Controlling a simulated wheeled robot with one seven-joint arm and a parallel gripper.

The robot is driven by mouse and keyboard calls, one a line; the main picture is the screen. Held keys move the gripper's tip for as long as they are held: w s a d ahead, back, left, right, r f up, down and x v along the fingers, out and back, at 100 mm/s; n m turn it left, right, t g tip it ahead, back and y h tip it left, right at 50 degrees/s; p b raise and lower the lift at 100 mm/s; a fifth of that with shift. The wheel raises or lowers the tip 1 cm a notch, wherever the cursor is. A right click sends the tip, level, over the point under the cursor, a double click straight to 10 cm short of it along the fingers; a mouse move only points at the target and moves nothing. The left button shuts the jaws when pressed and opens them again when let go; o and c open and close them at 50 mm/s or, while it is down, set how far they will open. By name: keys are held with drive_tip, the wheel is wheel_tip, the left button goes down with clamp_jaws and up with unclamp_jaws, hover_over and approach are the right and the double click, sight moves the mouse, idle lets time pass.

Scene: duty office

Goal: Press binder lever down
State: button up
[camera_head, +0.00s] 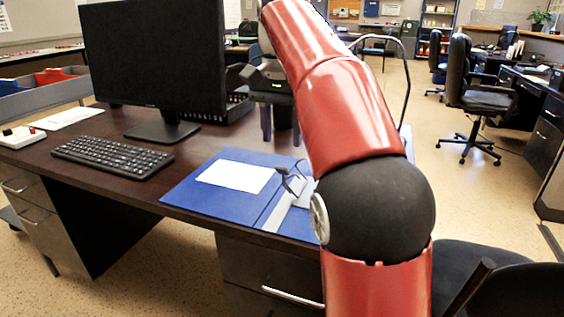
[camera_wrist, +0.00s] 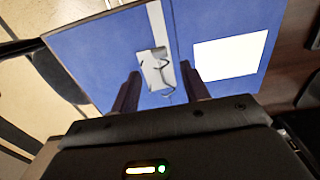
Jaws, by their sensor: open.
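The blue binder (camera_head: 195,190) lies open and flat on the dark desk, with a white sheet (camera_head: 236,176) on its left cover. Its metal lever mechanism (camera_head: 292,186) stands up near the spine, partly hidden by my red arm. In the wrist view the binder (camera_wrist: 110,50) fills the upper part, and the lever mechanism (camera_wrist: 157,70) shows between my fingers, beyond their tips. My gripper (camera_wrist: 160,82) is open and empty, pointing toward the binder. In the head view my gripper (camera_head: 266,138) is beyond the binder, above the desk, its fingers pointing down.
A monitor (camera_head: 155,60) and a keyboard (camera_head: 112,156) stand left of the binder. A paper tray (camera_head: 232,108) is behind the monitor's right edge. A chair (camera_head: 490,270) is at the near right. The desk (camera_head: 190,150) is bare between keyboard and binder.

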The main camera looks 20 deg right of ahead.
sight(282, 167)
wheel_tip(282, 167, down, 7)
drive_tip(key=shift+s+f+b, duration=0.1)
drive_tip(key=shift+b, duration=0.4)
clamp_jaws()
